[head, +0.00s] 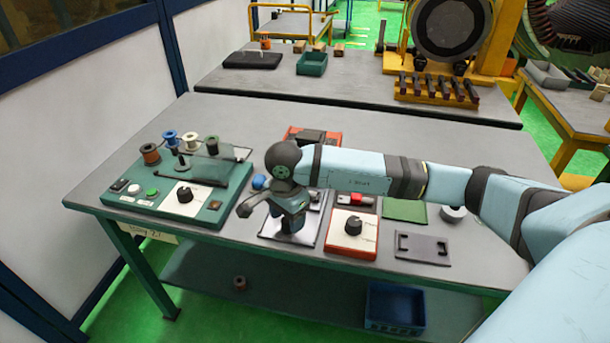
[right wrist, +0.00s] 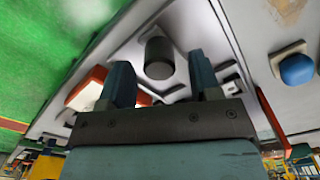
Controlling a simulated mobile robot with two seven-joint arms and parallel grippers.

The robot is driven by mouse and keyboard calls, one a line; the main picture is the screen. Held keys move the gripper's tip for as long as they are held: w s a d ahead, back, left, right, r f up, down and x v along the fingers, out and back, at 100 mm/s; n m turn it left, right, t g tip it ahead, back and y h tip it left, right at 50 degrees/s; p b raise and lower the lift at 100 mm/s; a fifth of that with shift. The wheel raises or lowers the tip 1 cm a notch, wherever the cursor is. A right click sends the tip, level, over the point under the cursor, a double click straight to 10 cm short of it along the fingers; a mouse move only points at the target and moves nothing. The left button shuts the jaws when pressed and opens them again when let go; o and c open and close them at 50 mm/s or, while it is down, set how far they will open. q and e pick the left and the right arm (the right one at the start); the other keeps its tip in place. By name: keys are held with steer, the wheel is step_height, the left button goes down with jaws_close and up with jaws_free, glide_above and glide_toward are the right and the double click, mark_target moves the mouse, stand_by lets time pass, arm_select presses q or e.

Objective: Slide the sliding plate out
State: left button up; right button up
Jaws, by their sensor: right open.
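My right gripper (head: 290,224) hangs over a light, dark-edged plate (head: 268,236) near the front edge of the table. In the right wrist view the two fingers of the gripper (right wrist: 160,62) are apart. A dark cylindrical knob (right wrist: 160,57) stands on the pale plate (right wrist: 185,22) and shows between the fingers. I see no contact, and the exact depth is hard to tell. In the head view the gripper hides the knob and much of the plate. I cannot tell for sure that this is the sliding plate. My left gripper is not in view.
A green control panel (head: 150,205) with spools stands to the left. A red-framed knob box (head: 350,236), a grey bracket plate (head: 422,247) and a green pad (head: 404,210) lie to the right. A blue button (right wrist: 297,68) is beside the plate. A blue bin (head: 394,308) sits below.

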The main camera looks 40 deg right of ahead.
steer(key=shift+r+p, duration=0.65)
steer(key=shift+r, duration=0.85)
steer(key=shift+r+p, duration=0.35)
steer(key=shift+r, duration=0.45)
